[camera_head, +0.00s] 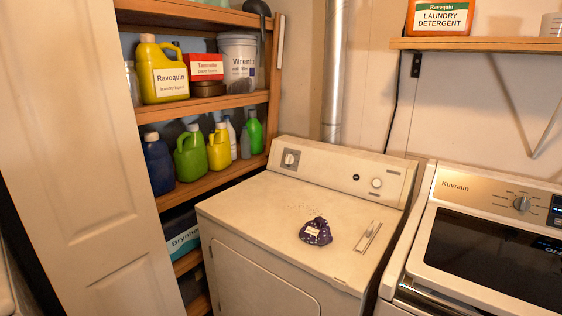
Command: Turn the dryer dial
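The dryer (250,215) is the white machine in the middle, with a raised control panel (325,172) along its back edge. A round pale dial (290,159) sits on a grey square plate at the panel's left end. A smaller round knob (377,183) is near the panel's right end, with a dark button (356,177) to its left. Neither of my grippers shows in the head view, so nothing touches the dial.
A dark purple bundle (316,232) and a small flat strip (368,236) lie on the dryer top. The Kuvralin washer (470,194) stands at right. Shelves with bottles, including a yellow jug (163,70), and a panelled door (85,170) are at left. A detergent shelf (480,45) hangs above.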

